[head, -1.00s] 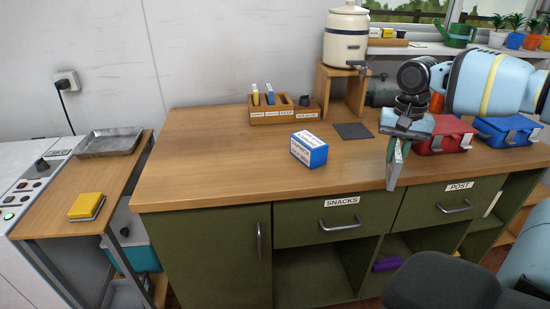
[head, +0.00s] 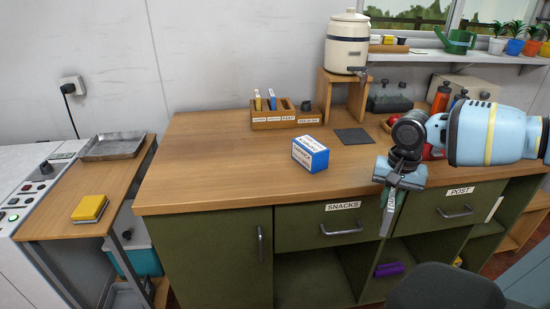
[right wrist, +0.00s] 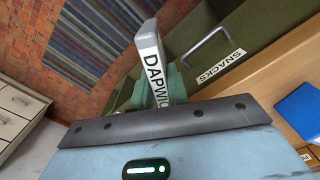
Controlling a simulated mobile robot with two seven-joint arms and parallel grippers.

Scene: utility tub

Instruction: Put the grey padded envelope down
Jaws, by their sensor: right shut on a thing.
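The grey padded envelope (head: 388,211) is in my right gripper (head: 396,184). In the head view it shows narrow, nearly edge-on, hanging below the jaws across the counter's front edge, between the two drawers. My left gripper is not in view.
The wooden counter (head: 225,170) has free room at left and front. A blue-and-white box (head: 311,154), a dark square mat (head: 353,136) and a labelled wooden organiser (head: 285,119) stand on it. Below are the SNACKS drawer (head: 340,227) and POST drawer (head: 453,208). A dark chair (head: 443,288) stands in front.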

